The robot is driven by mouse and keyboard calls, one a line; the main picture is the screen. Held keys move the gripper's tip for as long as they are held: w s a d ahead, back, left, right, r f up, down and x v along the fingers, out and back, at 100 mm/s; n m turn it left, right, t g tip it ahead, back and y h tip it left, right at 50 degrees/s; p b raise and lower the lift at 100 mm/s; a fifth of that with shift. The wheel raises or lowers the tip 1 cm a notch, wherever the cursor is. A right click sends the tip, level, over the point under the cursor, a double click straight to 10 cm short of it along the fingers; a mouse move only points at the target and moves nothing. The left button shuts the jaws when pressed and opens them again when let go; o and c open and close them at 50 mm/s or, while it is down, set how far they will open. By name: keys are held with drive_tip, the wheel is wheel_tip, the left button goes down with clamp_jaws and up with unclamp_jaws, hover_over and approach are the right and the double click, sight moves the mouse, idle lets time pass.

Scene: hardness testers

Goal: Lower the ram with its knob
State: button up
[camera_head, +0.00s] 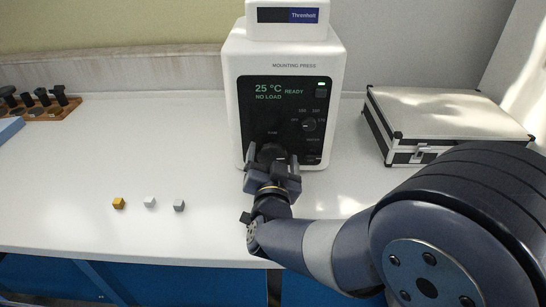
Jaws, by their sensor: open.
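The mounting press (238,70) is a white machine with a black front panel, standing at the back of the bench. Its lit display (275,91) reads "25 °C READY" and "NO LOAD". A small dial (309,125) with printed marks around it sits at the right of the panel. My gripper (271,160) is at the lower left of the panel, with its open jaws around or in front of a dark round knob (270,152). The gripper hides much of the knob, and I cannot tell whether the fingers touch it.
Three small cubes, one gold (118,203), one pale (150,202) and one grey (179,205), lie on the white bench (60,210) at left. A silver case (440,120) stands at right. A wooden rack (50,113) with dark-handled pieces is far left.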

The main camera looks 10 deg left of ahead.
drive_tip(key=v, duration=1)
drive_tip(key=shift+s+p, duration=0.3)
drive_tip(key=shift+p, duration=0.1)
